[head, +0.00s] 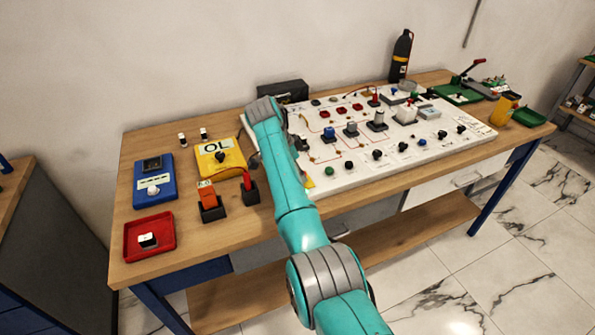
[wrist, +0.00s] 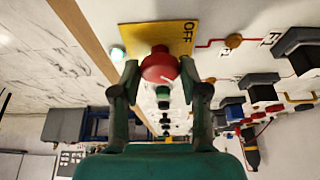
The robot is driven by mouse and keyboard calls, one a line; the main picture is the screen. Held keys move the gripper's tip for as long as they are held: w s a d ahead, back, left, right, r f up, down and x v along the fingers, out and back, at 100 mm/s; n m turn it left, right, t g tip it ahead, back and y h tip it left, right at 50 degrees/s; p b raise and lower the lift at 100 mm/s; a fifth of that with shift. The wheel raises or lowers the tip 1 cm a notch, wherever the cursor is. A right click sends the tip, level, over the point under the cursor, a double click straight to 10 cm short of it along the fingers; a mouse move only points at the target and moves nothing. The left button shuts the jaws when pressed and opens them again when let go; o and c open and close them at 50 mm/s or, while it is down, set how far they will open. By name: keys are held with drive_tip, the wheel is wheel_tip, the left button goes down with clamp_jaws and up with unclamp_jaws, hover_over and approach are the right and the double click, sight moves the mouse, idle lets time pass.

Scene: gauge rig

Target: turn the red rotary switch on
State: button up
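The red rotary switch (wrist: 160,67) sits on a yellow plate (wrist: 150,36) marked OFF in the wrist view. A pale mark shows on the knob's face. My gripper (wrist: 160,72) has one dark finger on each side of the red knob. The fingers are spread and the knob is between their tips; a narrow gap seems to show on each side, though contact is hard to judge. In the head view my arm hides the switch, and only a yellow corner (head: 309,183) shows beside it on the white panel (head: 345,178).
Several knobs and buttons line the panel, including a green button (head: 329,171) and a blue knob (head: 330,134). A yellow box (head: 222,156) and orange switch (head: 207,196) stand left of my arm.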

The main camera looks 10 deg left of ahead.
drive_tip(key=shift+o, duration=1.3)
drive_tip(key=v, duration=1.2)
drive_tip(key=shift+f, duration=0.1)
